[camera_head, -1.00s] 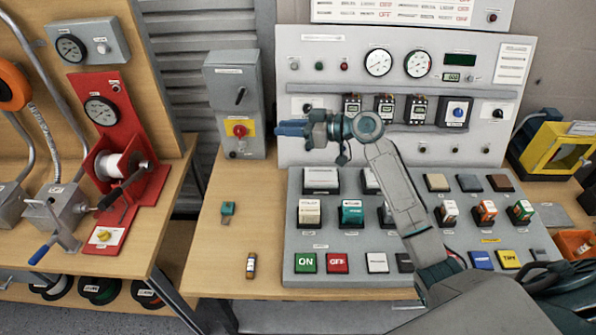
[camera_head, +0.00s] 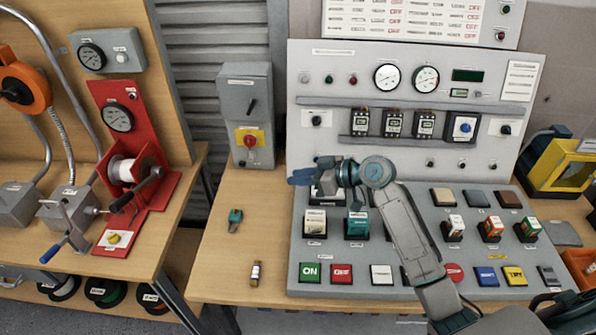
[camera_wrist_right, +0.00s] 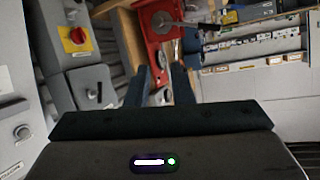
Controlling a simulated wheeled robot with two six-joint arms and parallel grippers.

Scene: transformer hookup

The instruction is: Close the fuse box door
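A grey box (camera_head: 245,88) with a black handle and a red knob on a yellow plate stands at the back of the bench, left of the control panel. It appears to be the fuse box. Its front looks flush, with no visible gap at the door. My right gripper (camera_head: 299,179) points left in the head view, in front of and right of the box, touching nothing visible. In the right wrist view its two fingers (camera_wrist_right: 162,88) stand apart with nothing between them, and the box (camera_wrist_right: 78,68) is at the left. My left gripper is out of view.
The control panel (camera_head: 310,75) and sloped button console (camera_head: 297,270) are behind and below my right arm. A small teal-topped item (camera_head: 235,218) and a small cylinder (camera_head: 256,273) lie on the bench. A red winch stand (camera_head: 112,100) is on the left bench.

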